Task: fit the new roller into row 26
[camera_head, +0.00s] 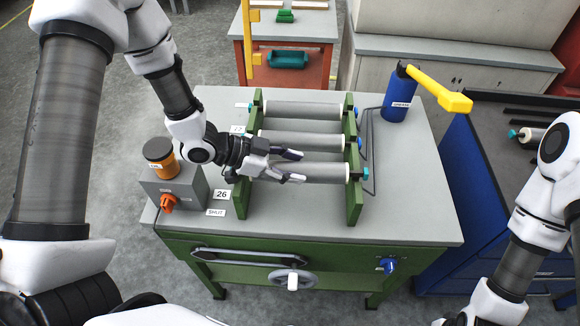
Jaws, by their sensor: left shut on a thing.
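The green frame (354,205) on the press table holds three grey rollers between its two side rails. The front roller (325,173) lies at the row by the label 26 (222,194), with a teal cap at its right end. My left gripper (301,166) is shut on this front roller, left of its middle, reaching over the left rail. The roller's left part is hidden by the gripper. I cannot tell whether its ends sit fully in the rails. The middle roller (325,142) and back roller (305,109) lie behind it. My right gripper is out of view.
A grey box with an orange switch (168,203) and an amber jar (160,160) stand left of the frame. A blue grease can (398,100) stands at the back right. Another roller (530,135) lies on the blue cabinet (470,185) at right. A handwheel (292,280) is at the front.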

